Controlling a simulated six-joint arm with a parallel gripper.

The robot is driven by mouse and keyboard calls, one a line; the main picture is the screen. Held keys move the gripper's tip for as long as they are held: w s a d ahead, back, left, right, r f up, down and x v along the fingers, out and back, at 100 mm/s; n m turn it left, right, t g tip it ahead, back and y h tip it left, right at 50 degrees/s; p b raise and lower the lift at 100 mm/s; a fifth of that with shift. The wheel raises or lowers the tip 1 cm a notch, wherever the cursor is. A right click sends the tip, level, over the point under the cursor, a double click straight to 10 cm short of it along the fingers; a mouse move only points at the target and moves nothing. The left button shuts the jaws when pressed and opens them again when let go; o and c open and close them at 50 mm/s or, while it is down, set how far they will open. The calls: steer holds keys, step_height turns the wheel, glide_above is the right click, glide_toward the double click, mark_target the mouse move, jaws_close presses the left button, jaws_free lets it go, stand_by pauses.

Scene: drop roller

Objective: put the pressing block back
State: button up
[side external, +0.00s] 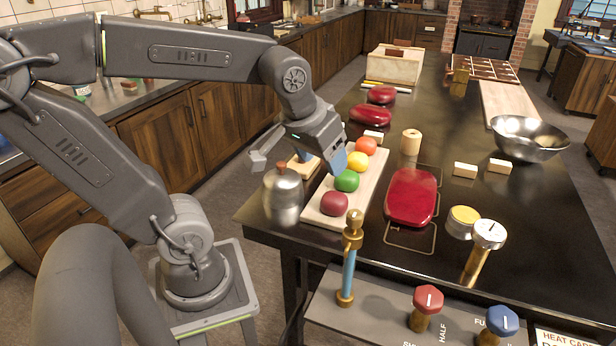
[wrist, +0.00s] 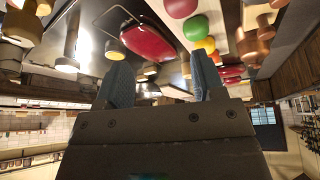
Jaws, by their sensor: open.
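My gripper (side external: 338,163) is above the left side of the table, over the row of coloured balls, with blue fingers pointing down. In the wrist view its fingers (wrist: 162,68) stand apart with nothing between them. I cannot tell for sure which thing is the pressing block. A pale wooden piece (side external: 299,168) lies behind the metal canister, partly hidden by it and my gripper. Two small pale blocks, a left one (side external: 465,170) and a right one (side external: 502,166), lie apart on the table near the metal bowl.
A board (side external: 319,214) holds red, green, yellow and orange balls. A metal canister (side external: 283,194) stands left of it, a glossy red slab (side external: 411,196) right of it. A metal bowl (side external: 528,138) is at the right. Knobs and a brass-topped blue lever (side external: 348,275) line the front.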

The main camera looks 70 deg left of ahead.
steer(key=s+d+m+t+h, duration=0.1)
steer(key=s+d+m, duration=0.3)
steer(key=d, duration=0.1)
steer(key=shift+s+f+m+h, duration=0.3)
steer(key=shift+f+m, duration=0.1)
steer(key=shift+o, duration=0.4)
stand_by(1.5)
